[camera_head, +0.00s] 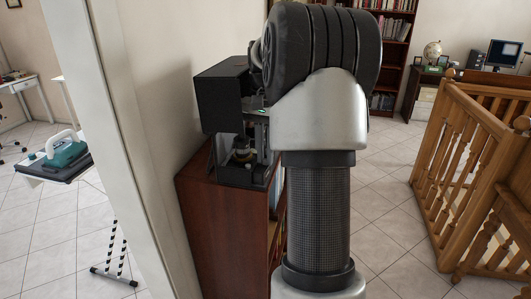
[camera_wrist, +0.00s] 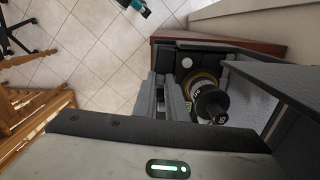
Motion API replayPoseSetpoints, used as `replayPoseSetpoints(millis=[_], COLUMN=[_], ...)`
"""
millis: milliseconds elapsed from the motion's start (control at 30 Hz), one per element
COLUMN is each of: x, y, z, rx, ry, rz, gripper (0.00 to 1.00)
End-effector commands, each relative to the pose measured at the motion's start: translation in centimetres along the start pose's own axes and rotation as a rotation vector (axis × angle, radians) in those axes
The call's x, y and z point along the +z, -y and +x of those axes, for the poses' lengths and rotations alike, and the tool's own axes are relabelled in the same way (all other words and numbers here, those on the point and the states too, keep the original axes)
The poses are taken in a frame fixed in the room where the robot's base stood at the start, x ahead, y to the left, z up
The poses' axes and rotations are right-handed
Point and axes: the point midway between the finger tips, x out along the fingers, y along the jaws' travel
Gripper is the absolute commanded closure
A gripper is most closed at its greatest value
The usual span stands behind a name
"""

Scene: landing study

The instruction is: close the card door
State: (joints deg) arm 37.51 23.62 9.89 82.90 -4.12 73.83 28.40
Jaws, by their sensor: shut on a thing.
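A black machine (camera_head: 222,95) stands on the wooden cabinet, with its lower front open on a roll (camera_head: 243,155). In the wrist view the roll with its black knob (camera_wrist: 210,103) sits inside the machine, right of the fingers. My gripper (camera_head: 262,148) points down at the machine's right side, partly behind my arm. In the wrist view my gripper (camera_wrist: 165,92) has its grey fingers close together beside the opening, shut on a thin part that looks like the card door. The fingers hide most of that part, so I cannot tell its exact angle.
The reddish wooden cabinet (camera_head: 220,235) stands against a white wall end (camera_head: 100,130) on the left. A wooden railing (camera_head: 465,150) stands at the right. Tiled floor (camera_head: 390,215) is open between my arm and the railing. A bookcase (camera_head: 392,60) stands behind.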

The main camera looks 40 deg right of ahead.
Motion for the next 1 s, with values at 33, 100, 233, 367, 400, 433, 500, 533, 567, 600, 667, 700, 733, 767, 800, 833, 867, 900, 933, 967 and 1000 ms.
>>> replayPoseSetpoints(millis=[33, 100, 233, 367, 400, 433, 500, 533, 567, 600, 667, 700, 733, 767, 800, 833, 867, 900, 933, 967, 1000], x=[0.0, 0.0, 0.0, 0.0, 0.0, 0.0, 0.0, 0.1, 0.1, 0.1, 0.3, 0.4, 0.5, 0.6, 0.8, 0.9, 1.1, 1.4, 1.5, 1.5, 1.5], y=[0.0, 0.0, 0.0, 0.0, 0.0, 0.0, -0.1, -0.2, -0.3, -0.4, -0.7, -1.0, -1.1, -1.3, -1.6, -1.8, -1.9, -2.1, -2.3, -2.1, -2.1], z=[-0.1, -0.1, -0.1, 0.0, 0.0, 0.0, 0.1, 0.2, 0.3, 0.4, 0.6, 0.7, 0.8, 0.9, 0.9, 1.0, 1.0, 1.0, 1.0, -1.0, -2.1], rx=[-0.001, -0.001, -0.001, 0.0, 0.0, 0.0, 0.0, -0.001, -0.001, -0.001, -0.002, -0.002, -0.002, -0.002, -0.002, -0.003, -0.002, -0.003, -0.003, -0.004, -0.002], ry=[-0.002, -0.002, -0.001, -0.001, -0.001, 0.0, 0.0, 0.0, -0.001, -0.001, -0.003, -0.002, -0.003, -0.003, -0.004, -0.005, -0.003, -0.003, -0.003, -0.005, -0.004], rz=[0.0, 0.0, 0.001, 0.001, 0.001, 0.004, 0.02, 0.032, 0.05, 0.08, 0.141, 0.192, 0.233, 0.276, 0.337, 0.383, 0.428, 0.486, 0.53, 0.526, 0.523], gripper=[1.0, 0.76, 0.69, 0.69, 0.69, 0.69, 0.69, 0.69, 0.69, 0.69, 0.69, 0.69, 0.69, 0.69, 0.69, 0.69, 0.69, 0.69, 0.69, 0.69, 0.69])
